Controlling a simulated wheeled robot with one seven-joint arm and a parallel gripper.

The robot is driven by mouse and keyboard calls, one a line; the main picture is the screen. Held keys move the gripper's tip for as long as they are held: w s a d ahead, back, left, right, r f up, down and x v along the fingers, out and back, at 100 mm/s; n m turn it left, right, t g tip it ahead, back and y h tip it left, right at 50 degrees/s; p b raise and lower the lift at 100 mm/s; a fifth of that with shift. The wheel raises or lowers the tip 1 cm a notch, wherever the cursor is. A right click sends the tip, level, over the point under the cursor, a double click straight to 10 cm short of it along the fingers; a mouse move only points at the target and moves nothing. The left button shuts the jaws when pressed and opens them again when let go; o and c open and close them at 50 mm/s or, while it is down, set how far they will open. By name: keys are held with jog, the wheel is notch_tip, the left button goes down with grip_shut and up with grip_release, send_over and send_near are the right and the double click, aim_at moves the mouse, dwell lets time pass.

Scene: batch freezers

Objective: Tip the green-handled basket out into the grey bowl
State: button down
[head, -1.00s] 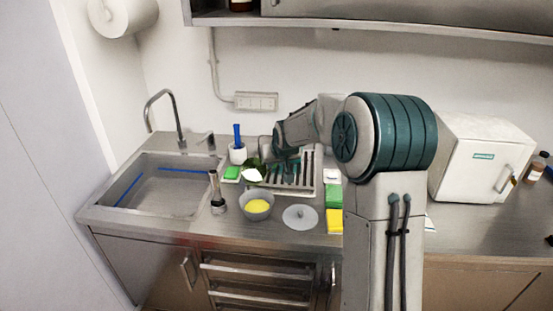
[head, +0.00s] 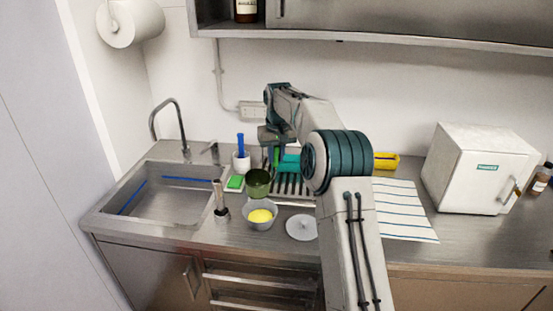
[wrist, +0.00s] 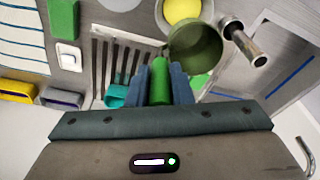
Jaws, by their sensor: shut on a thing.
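My gripper (wrist: 160,75) is shut on the green handle (wrist: 160,82) of the basket. The basket is a round olive-green vessel (wrist: 197,48). In the wrist view its inside is dark green and no contents show in the visible part. In the head view the basket (head: 258,184) hangs above and just behind the grey bowl (head: 261,224); its exact tilt is hard to tell. The bowl stands on the counter with a yellow mass (head: 261,216) inside. The bowl is partly hidden by the basket in the wrist view, where its yellow content (wrist: 182,10) shows.
A grey disc-shaped lid (head: 302,228) lies right of the bowl. A metal-handled tool (head: 220,198) stands at its left, beside the sink (head: 160,195).

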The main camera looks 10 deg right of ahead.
jog(key=shift+w+r+g, duration=0.25)
jog(key=shift+w+g, duration=0.35)
jog(key=shift+w, duration=0.1)
jog(key=shift+r+g, duration=0.1)
jog(key=shift+g, duration=0.2)
jog(key=shift+a, duration=0.1)
dwell(0.3)
